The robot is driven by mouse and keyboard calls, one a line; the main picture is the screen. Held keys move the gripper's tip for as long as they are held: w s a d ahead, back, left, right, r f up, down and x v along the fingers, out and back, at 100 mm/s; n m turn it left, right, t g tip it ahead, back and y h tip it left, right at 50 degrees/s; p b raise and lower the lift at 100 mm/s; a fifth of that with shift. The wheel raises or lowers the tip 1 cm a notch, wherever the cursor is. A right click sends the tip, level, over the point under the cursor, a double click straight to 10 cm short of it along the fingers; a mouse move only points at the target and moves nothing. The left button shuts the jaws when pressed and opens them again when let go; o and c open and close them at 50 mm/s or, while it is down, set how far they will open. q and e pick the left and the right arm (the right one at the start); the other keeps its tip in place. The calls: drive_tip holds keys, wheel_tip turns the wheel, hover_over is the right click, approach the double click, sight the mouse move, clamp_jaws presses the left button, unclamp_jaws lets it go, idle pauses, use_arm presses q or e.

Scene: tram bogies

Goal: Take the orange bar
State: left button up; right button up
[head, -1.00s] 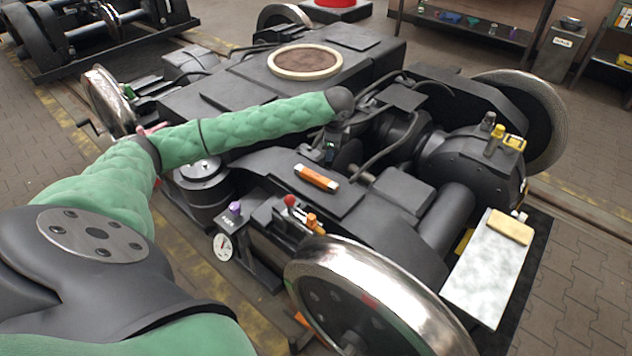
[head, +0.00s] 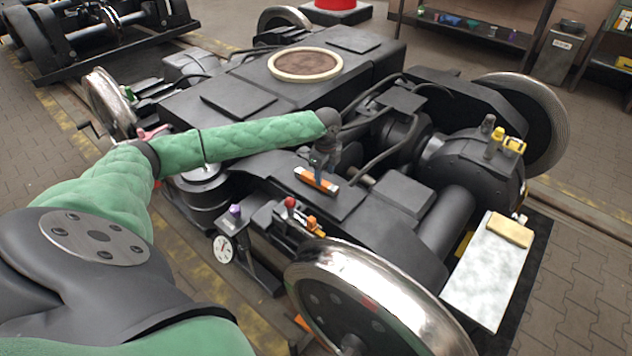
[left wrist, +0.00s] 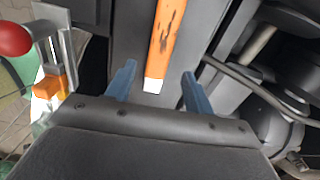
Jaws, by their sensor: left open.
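The orange bar (head: 312,181) lies on a flat dark plate of the bogie frame, with pale ends. It also shows in the left wrist view (left wrist: 166,42), its near white end close to the line between my fingertips. My left gripper (head: 320,171) is right over the bar in the head view, at its far side. In the left wrist view its two blue fingers (left wrist: 156,84) stand apart, one to each side of the bar's line, with nothing held. Whether the fingers are level with the bar or above it I cannot tell. My right gripper is not in view.
A red-knobbed lever (head: 290,203) and an orange part (head: 314,225) stand near the bar, also left in the wrist view. A shiny wheel (head: 375,295) is in front. Hoses (head: 375,150) run behind. A pale tray (head: 487,272) is at the right.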

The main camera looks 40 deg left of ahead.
sight(326, 183)
use_arm(q)
drive_tip(key=f, duration=0.4)
drive_tip(key=shift+s+d+f, duration=0.1)
drive_tip(key=shift+s+d, duration=0.1)
drive_tip(key=shift+d, duration=0.05)
drive_tip(key=c, duration=1.1)
drive_tip(key=shift+c, duration=0.2)
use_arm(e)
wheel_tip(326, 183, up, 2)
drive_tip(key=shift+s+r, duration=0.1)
